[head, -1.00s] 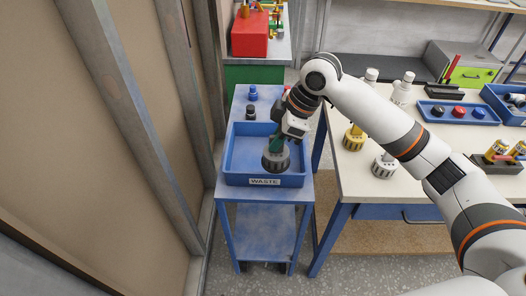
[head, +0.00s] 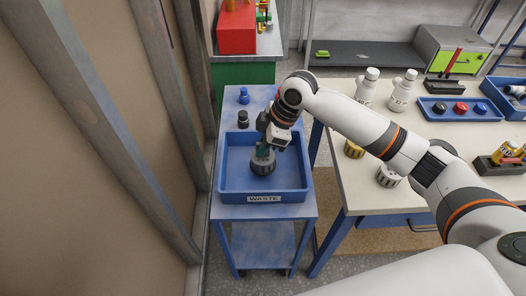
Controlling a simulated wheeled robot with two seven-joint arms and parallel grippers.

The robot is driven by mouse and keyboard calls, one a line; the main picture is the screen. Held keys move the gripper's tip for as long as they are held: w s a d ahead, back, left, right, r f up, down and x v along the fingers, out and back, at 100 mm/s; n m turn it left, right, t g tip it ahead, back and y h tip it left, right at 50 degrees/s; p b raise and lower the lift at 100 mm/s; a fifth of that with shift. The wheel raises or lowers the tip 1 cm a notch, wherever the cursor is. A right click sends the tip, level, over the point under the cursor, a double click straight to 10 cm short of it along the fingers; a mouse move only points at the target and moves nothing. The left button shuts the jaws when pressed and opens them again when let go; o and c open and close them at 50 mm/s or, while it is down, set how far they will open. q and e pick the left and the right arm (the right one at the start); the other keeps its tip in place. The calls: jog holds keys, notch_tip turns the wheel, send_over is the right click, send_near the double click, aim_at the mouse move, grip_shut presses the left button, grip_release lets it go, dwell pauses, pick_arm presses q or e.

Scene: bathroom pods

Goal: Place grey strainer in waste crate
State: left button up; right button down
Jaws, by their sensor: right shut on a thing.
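The grey strainer (head: 263,164) is a dark grey ribbed cup shape, low inside the blue waste crate (head: 235,196). My right gripper (head: 265,150) is above it, shut on its greenish upper part. I cannot tell whether the strainer touches the crate floor. The crate is labelled WASTE and stands on a blue trolley (head: 258,246); nothing else shows in it. My left gripper is not in view.
Blue (head: 244,96) and black (head: 243,119) small items stand behind the crate. On the table at right are a yellow strainer (head: 353,150), a pale grey one (head: 388,176), white bottles (head: 403,90) and a blue tray (head: 459,108). A wall is at left.

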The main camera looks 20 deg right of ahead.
notch_tip(320, 180, down, 3)
jog(key=shift+r, duration=0.2)
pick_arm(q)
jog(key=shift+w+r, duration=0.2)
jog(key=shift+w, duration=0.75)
pick_arm(e)
jog(key=shift+f, duration=0.1)
jog(key=shift+f, duration=0.1)
jog(key=c, duration=1.5)
grip_release()
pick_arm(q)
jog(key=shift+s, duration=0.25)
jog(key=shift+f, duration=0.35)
pick_arm(e)
jog(key=v, duration=1.2)
